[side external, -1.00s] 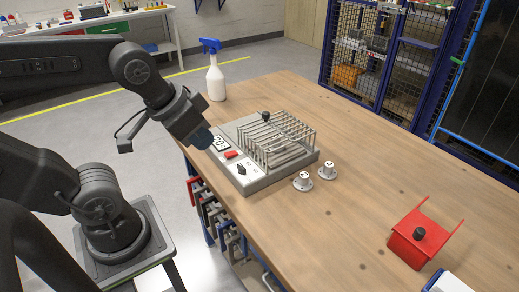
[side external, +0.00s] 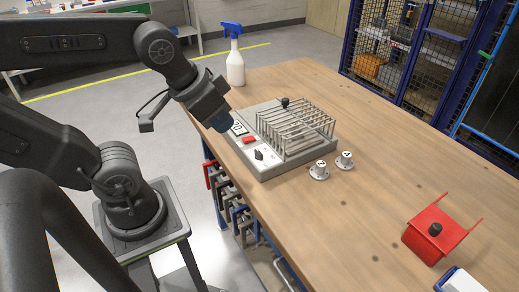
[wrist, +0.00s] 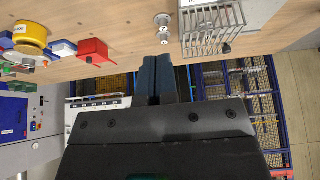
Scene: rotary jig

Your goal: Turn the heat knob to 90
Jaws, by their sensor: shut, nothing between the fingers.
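The grey jig (side external: 287,167) sits on the wooden table with a wire rack (side external: 297,128) on top. Along its near-left side are a small display (side external: 238,128) that seems to read 20, a red switch (side external: 249,140) and a black knob (side external: 259,155), apparently the heat knob. My gripper (side external: 222,124) has blue fingers and hovers beside the display, apart from the black knob. In the wrist view the fingers (wrist: 156,80) are shut together and empty. The rack (wrist: 213,28) shows there at the top; the black knob on the panel is not clear.
A white spray bottle (side external: 235,68) with a blue head is behind. A red bracket (side external: 430,237) with a black knob is at the right. The table between is clear.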

